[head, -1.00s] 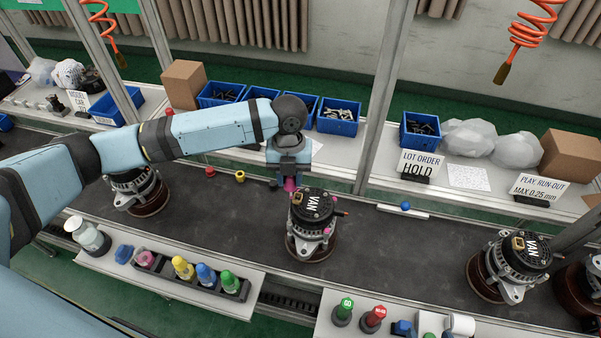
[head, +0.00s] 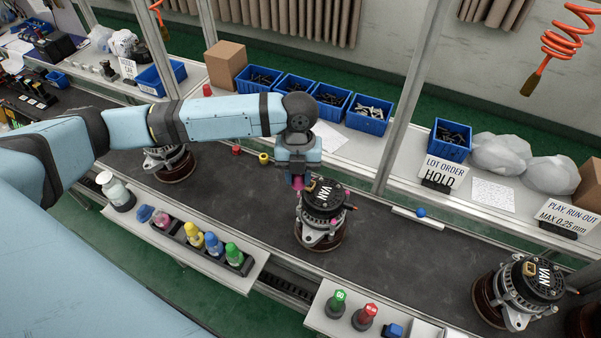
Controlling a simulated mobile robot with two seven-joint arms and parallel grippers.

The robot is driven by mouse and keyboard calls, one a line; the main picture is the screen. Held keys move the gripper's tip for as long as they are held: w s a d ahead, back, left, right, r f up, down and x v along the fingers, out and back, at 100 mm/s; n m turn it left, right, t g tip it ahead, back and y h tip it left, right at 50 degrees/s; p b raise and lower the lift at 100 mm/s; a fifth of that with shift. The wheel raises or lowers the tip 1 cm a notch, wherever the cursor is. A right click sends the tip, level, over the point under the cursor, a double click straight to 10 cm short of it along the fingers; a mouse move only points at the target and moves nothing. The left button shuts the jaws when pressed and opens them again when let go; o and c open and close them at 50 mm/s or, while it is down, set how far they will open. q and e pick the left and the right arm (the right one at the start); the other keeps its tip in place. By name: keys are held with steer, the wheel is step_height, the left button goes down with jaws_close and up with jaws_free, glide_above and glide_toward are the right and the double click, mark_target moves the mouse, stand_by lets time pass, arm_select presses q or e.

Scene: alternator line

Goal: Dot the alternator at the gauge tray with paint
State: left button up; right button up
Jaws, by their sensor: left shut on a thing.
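A black-topped alternator marked VAN (head: 322,212) stands upright on a brown round base in the middle of the dark belt. My left gripper (head: 298,178) points down at its upper left edge, shut on a small pink piece (head: 299,184). The piece is mostly hidden by the jaws, and I cannot tell whether it touches the alternator. A rack (head: 190,240) in front of the belt holds a pink-filled pot (head: 161,219) without a tall cap and yellow, blue and green capped bottles. My right gripper is not in view.
Other alternators stand on the belt at left (head: 170,160) and right (head: 520,290). A white strip with a blue knob (head: 420,212) lies at the belt's far edge. Blue bins (head: 367,114) and a HOLD sign (head: 441,173) line the back shelf. Green and red stampers (head: 336,304) stand in front.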

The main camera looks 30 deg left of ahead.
mark_target(299, 188)
arm_select(q)
steer(key=shift+f+b, duration=0.45)
steer(key=shift+f, duration=1.6)
steer(key=shift+r, duration=0.1)
steer(key=shift+p, duration=0.45)
steer(key=shift+f, duration=0.6)
stand_by(1.5)
steer(key=shift+r, duration=2.55)
